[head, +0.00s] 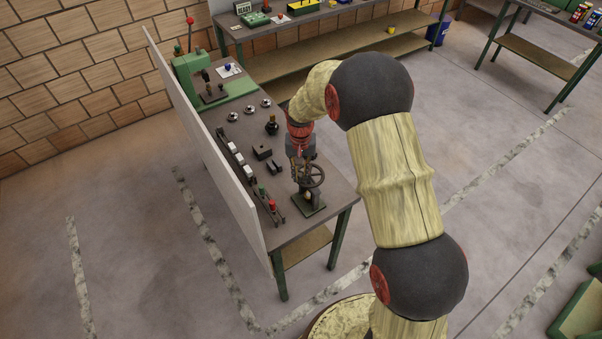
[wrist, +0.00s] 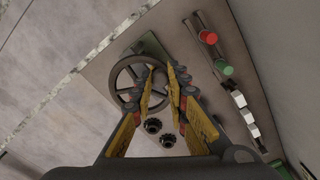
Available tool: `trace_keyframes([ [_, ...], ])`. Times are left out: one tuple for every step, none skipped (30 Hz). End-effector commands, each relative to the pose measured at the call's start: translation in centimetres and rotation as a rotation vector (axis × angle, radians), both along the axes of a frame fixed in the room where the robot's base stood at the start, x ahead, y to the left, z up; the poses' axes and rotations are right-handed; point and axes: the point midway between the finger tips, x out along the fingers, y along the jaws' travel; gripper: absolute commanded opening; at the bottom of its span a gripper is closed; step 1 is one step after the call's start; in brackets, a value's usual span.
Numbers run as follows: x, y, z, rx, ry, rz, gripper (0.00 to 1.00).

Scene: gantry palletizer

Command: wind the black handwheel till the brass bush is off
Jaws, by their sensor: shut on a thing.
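The black handwheel (head: 316,178) stands upright on a small dark press with a flat base (head: 309,207), near the bench's front end. In the wrist view the spoked wheel (wrist: 119,83) lies at the left of the fingers. My gripper (head: 299,178) reaches down at the wheel's left side in the head view. In the wrist view its two yellow-and-black fingers (wrist: 162,74) come close around the right part of the rim and are shut on it. The exact contact is partly hidden by the fingers. I cannot make out the brass bush for sure.
Dark blocks (head: 262,152) and a dark bottle-like thing (head: 272,127) stand behind. A pale panel (head: 212,160) walls the bench's left edge.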

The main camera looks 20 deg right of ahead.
Motion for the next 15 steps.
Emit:
trace_keyframes([
  [0.01, 0.05, 0.02, 0.000, 0.000, 0.000, 0.00],
  [0.01, 0.05, 0.02, 0.000, 0.000, 0.000, 0.00],
  [0.01, 0.04, 0.03, 0.000, 0.000, 0.000, 0.00],
  [0.01, 0.04, 0.03, 0.000, 0.000, 0.000, 0.00],
  [0.01, 0.05, 0.03, 0.000, 0.000, 0.001, 0.00],
  [0.01, 0.05, 0.03, 0.001, 0.000, 0.001, 0.00],
  [0.01, 0.05, 0.03, 0.001, 0.000, 0.001, 0.00],
  [0.01, 0.05, 0.03, 0.001, 0.000, 0.001, 0.17],
  [0.02, 0.05, 0.03, 0.001, 0.000, 0.001, 0.19],
  [0.01, 0.05, 0.03, 0.001, 0.000, 0.001, 0.21],
  [0.02, 0.04, 0.03, 0.000, 0.000, 0.001, 0.22],
  [0.02, 0.04, 0.03, 0.000, 0.000, 0.001, 0.25],
  [0.02, 0.04, 0.03, 0.000, 0.000, 0.001, 0.26],
  [0.02, 0.03, 0.02, 0.000, 0.000, 0.001, 0.28],
  [0.02, 0.03, 0.02, 0.000, 0.000, 0.001, 0.30],
])
